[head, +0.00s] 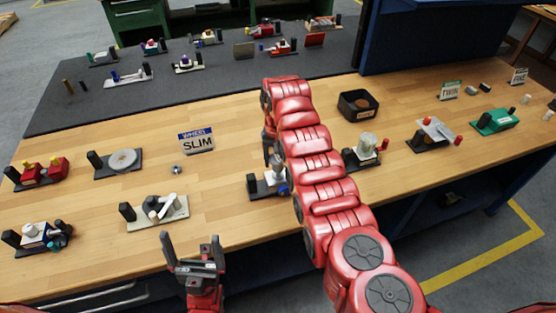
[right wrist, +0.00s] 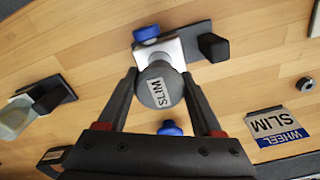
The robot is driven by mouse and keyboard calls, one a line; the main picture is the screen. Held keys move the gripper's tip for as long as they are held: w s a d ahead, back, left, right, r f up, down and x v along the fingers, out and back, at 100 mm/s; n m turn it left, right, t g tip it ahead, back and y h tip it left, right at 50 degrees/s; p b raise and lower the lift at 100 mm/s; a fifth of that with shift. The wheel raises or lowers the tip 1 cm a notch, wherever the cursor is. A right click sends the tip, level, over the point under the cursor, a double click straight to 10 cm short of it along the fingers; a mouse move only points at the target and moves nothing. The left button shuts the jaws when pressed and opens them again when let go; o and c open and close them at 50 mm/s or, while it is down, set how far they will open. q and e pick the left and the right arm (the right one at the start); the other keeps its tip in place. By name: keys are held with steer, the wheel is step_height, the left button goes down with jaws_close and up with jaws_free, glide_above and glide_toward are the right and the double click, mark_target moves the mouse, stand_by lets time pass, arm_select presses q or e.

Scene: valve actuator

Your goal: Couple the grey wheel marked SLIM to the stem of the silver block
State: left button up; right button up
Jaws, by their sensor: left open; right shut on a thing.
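The grey wheel marked SLIM (right wrist: 160,85) is between the fingers of my right gripper (right wrist: 160,98), which is shut on it. In the right wrist view it covers part of the silver block (right wrist: 182,50), which has blue ends and sits on a dark plate with a black post. The stem is hidden under the wheel, so I cannot tell whether the two touch. In the head view the silver block (head: 268,185) is partly hidden by my right arm. My left gripper (head: 193,250) is open and empty near the table's front edge.
A WHEEL SLIM sign (head: 197,140) and a small metal ring (head: 177,169) are left of the block. A white valve (head: 160,208) stands front left, and a clear-topped one (head: 366,148) to the right. A black bin (head: 357,105) is behind. Bare wood lies between them.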

steer(key=shift+f+b, duration=1)
steer(key=shift+f, duration=0.6)
steer(key=o, duration=1.5)
steer(key=shift+c, duration=0.2)
